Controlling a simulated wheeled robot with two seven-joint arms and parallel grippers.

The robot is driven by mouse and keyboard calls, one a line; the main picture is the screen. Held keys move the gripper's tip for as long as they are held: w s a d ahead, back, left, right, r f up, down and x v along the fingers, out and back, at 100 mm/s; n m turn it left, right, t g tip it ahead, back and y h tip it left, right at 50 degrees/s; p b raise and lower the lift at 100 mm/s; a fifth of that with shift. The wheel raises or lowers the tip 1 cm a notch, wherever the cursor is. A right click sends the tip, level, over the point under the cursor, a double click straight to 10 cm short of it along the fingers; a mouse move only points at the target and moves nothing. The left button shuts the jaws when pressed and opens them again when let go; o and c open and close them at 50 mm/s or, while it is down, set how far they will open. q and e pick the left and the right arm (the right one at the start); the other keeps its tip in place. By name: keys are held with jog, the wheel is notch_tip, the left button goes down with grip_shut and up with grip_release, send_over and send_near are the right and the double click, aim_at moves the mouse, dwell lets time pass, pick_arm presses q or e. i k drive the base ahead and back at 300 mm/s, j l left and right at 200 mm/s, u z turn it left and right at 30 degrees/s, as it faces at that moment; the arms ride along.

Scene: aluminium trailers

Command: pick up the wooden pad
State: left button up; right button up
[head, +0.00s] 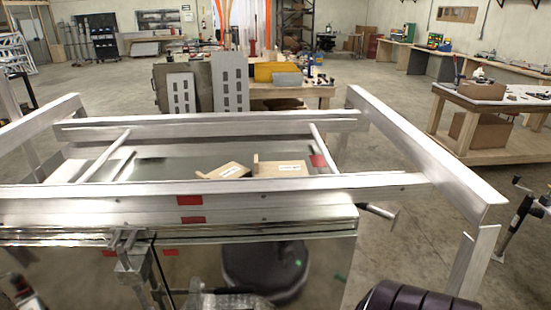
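Two tan, wood- or cardboard-coloured pieces with white labels lie inside the aluminium trailer (95,209), beyond its near rail. The left piece (226,171) is flat and angled. The right piece (281,169) sits close beside it, with a small upright part at its left end. I cannot tell which of them is the wooden pad, or whether they touch. The near rail may hide their lower edges. Neither of my grippers can be made out in the head view.
The trailer's top rails surround the pieces, and a long side rail (420,150) runs along the right. A workbench (300,90) with a yellow bin (274,71) stands behind. Another wooden table (490,105) is at right. Open concrete floor lies between them.

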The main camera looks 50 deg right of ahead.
aim_at(290, 168)
jog(key=z, duration=1.7)
jog(key=k+u, duration=0.15)
jog(key=u, duration=0.2)
jog(key=k+j+u, duration=0.1)
jog(key=u, duration=0.25)
jog(key=k+j+u, duration=0.15)
jog(key=u, duration=0.2)
